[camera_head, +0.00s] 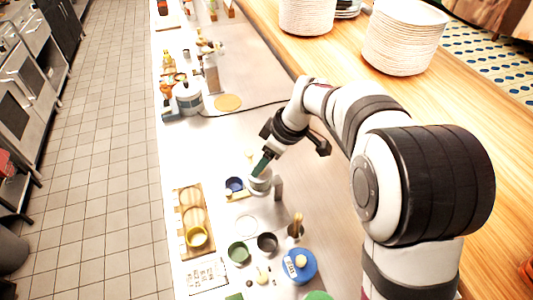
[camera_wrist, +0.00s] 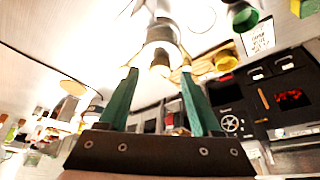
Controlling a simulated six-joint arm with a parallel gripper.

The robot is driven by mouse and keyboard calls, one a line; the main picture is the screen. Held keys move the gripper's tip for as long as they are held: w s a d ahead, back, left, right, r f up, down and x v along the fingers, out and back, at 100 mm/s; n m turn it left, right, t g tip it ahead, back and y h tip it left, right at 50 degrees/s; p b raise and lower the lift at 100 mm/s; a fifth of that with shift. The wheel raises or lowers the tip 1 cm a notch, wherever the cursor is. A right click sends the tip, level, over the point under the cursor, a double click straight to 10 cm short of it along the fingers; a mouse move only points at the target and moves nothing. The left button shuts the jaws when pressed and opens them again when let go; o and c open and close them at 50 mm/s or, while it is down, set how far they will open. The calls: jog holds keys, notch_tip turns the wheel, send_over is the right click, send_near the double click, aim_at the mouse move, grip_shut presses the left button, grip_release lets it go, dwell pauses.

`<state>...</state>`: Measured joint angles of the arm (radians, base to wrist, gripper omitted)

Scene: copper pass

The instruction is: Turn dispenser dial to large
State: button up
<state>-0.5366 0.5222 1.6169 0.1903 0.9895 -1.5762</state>
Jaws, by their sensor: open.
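The dispenser (camera_head: 261,186) is a small pale cylinder beside a grey post on the steel counter, near the middle of the head view. My gripper (camera_head: 264,163) reaches down to its top from the upper right. In the wrist view, the green fingers of my gripper (camera_wrist: 159,71) are spread apart. The dispenser (camera_wrist: 163,34) shows beyond and between the fingertips, with a pale rounded end toward them. Nothing is clearly held. I cannot tell whether a finger touches it. The dial and its size marks cannot be made out.
A blue bowl (camera_head: 234,184) sits just left of the dispenser. A wooden tray (camera_head: 181,215) with round pieces and a yellow cup (camera_head: 196,237) lies further left. Green and dark cups, a blue-lidded tub (camera_head: 299,266) and a wooden-topped item stand in front. Plate stacks (camera_head: 403,38) stand on the wooden ledge.

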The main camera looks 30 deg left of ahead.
jog(key=shift+x, duration=1)
grip_shut()
